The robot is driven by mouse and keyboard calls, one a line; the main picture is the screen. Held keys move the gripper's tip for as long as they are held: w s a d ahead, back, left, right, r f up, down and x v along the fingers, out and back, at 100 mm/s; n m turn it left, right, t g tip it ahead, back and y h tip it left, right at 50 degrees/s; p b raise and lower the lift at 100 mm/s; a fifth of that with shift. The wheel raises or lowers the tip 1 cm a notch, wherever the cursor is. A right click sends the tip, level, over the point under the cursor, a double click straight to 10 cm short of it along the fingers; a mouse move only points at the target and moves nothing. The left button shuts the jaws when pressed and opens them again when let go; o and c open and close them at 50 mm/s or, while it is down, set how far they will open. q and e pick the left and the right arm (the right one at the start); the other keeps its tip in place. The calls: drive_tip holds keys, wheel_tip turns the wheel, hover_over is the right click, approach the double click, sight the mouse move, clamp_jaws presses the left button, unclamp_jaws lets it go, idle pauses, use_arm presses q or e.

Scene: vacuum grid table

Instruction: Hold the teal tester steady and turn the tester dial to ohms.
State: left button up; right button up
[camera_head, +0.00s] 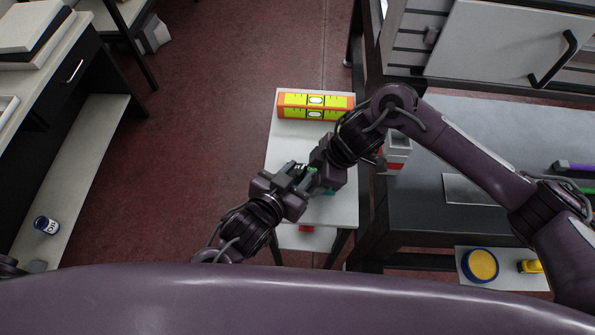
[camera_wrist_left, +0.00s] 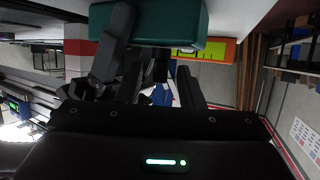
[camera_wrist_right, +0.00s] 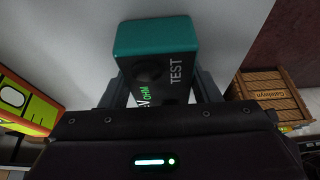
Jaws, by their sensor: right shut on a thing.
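The teal tester (camera_wrist_right: 155,36) is a block with a dark face marked OHM and TEST. It sits between the fingers of my right gripper (camera_wrist_right: 165,92), which is shut on it. In the head view, my grippers mostly hide the tester, above the small white table (camera_head: 285,150). It also shows at the top of the left wrist view (camera_wrist_left: 160,22). A dark round shape on its face may be the dial (camera_wrist_right: 150,71); its setting is unclear. My left gripper (camera_head: 294,181) is close to the tester, its fingers apart, with nothing clearly held.
An orange and yellow spirit level (camera_head: 316,114) lies at the table's far end. A dark workbench (camera_head: 450,185) stands at the right. A wooden crate (camera_wrist_right: 268,92) shows in the right wrist view. Open floor (camera_head: 210,100) lies left of the small table.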

use_arm(q)
clamp_jaws()
drive_tip(key=shift+a+m+h, duration=0.1)
drive_tip(key=shift+m+h, duration=0.3)
drive_tip(key=shift+h, duration=0.1)
drive_tip(key=shift+w+a+m+g+h, duration=0.15)
drive_tip(key=shift+m+g+h, duration=0.55)
drive_tip(key=shift+m+h, duration=0.2)
drive_tip(key=shift+w+a+m+g+h, duration=0.1)
drive_tip(key=shift+w+m+g+h, duration=0.1)
drive_tip(key=shift+m+g+h, duration=1.45)
drive_tip(key=shift+m, duration=0.35)
drive_tip(key=shift+o, duration=0.3)
unclamp_jaws()
drive_tip(key=shift+s, duration=0.1)
